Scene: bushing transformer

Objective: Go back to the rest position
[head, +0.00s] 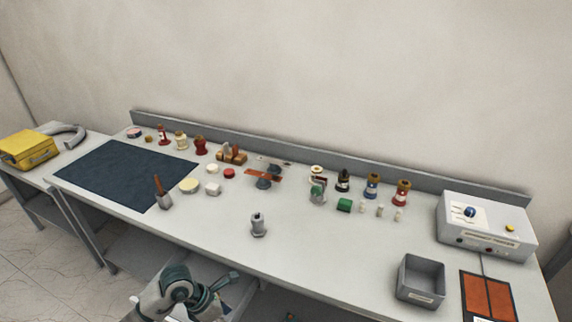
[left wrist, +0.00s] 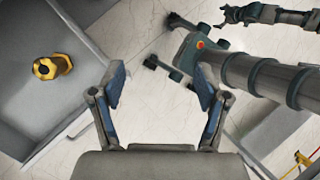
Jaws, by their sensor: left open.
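My left gripper (left wrist: 161,80) is open and empty in the left wrist view, its two fingers spread apart over the pale floor. In the head view my left arm (head: 180,290) shows at the bottom, in front of the bench's near edge, and touches nothing that I can see. A dark arm end, which looks like my right gripper (left wrist: 232,15), shows small at the top right of the left wrist view. Its jaws are too small to read. The right gripper does not show in the head view.
The grey bench (head: 330,245) carries a metal fitting (head: 258,225), a dark mat (head: 120,172), several small bottles, a grey bin (head: 420,280) and a white control box (head: 487,226). A yellow case (head: 28,149) sits on the left table. A yellow-black part (left wrist: 52,66) lies on a grey surface.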

